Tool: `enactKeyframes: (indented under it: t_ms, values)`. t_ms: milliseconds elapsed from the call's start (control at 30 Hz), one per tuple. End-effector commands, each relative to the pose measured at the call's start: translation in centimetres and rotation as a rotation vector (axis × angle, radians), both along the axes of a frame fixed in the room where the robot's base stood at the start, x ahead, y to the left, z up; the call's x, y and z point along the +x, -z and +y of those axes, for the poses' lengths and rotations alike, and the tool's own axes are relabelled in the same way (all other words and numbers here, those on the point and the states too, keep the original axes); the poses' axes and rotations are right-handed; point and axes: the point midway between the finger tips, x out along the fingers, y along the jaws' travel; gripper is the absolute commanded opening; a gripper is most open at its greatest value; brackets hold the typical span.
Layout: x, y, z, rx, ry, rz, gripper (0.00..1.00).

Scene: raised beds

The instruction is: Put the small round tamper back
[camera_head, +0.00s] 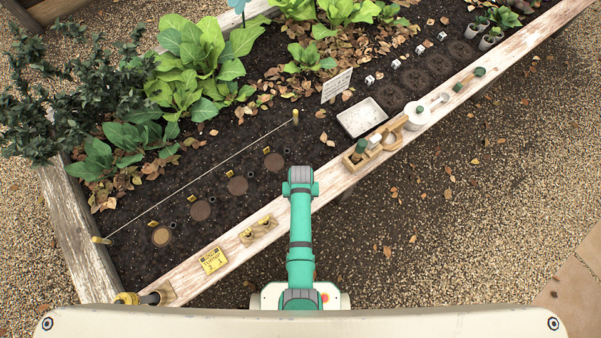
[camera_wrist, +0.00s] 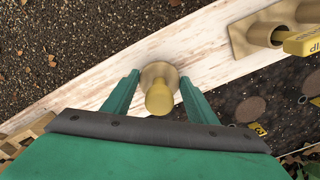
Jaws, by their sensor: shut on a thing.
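My gripper (camera_wrist: 160,78) is shut on a small round tamper (camera_wrist: 158,99), with one green finger on each side. The tamper is tan, with a round disc at its far end and a knob toward the camera. It is over the whitewashed plank (camera_wrist: 90,82); I cannot tell whether it touches the wood. A wooden block (camera_wrist: 241,42) with short round pieces and a yellow tag is at the upper right of the wrist view. A similar block (camera_head: 259,231) with yellow tags is on the plank in the head view. There my own wrist hides the fingers and tamper.
A wooden caddy (camera_head: 361,163) and a white tray (camera_head: 362,117) are at right. A string (camera_head: 200,180) crosses the soil between pegs, near several brown discs (camera_head: 238,186). Open gravel lies right of the plank.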

Motion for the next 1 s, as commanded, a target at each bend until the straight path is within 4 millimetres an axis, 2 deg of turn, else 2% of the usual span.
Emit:
enactKeyframes:
  t_ms: [100, 433, 467, 533, 867, 1000]
  values:
    - [0.1, 0.7, 0.0, 0.0, 0.0, -0.001, 0.34]
    - [0.1, 0.9, 0.0, 0.0, -0.001, -0.001, 0.34]
    - [0.0, 1.0, 0.1, 0.0, -0.002, -0.001, 0.55]
    - [0.0, 0.9, 0.1, 0.0, -0.002, -0.001, 0.71]
    - [0.0, 0.8, 0.1, 0.0, -0.003, -0.001, 0.71]
    - [0.1, -0.3, 0.1, 0.0, -0.002, -0.004, 0.71]
